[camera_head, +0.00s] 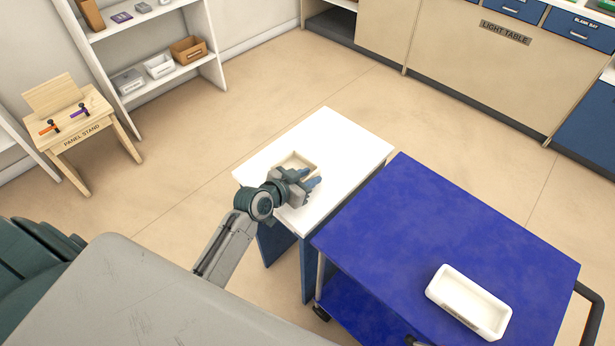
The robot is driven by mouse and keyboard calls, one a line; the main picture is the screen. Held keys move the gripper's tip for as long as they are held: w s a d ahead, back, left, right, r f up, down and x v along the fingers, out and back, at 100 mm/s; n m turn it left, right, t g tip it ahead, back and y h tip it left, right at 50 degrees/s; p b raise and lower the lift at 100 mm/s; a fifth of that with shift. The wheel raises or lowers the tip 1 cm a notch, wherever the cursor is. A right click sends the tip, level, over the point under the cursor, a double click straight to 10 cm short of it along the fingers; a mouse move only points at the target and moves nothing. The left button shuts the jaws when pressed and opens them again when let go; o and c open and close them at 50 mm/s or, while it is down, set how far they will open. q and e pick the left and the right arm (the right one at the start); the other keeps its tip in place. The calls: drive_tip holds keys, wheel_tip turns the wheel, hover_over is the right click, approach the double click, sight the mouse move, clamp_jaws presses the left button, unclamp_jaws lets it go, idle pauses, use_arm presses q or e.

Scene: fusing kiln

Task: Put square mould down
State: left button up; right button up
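A cream, square, open-topped mould (297,160) is at the white-topped table (345,150), near the middle of the view. My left gripper (303,181) is at the mould's near right side and hides part of it. My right gripper is not in view.
A blue cart (430,220) stands close to the table's right side, with a white rectangular mould (468,300) on it. A wooden panel stand (85,128) and white shelves are at the left. Beige light table cabinets line the back. The tabletop behind the mould is bare.

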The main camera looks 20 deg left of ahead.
use_arm(q)
drive_tip(key=shift+r, duration=0.15)
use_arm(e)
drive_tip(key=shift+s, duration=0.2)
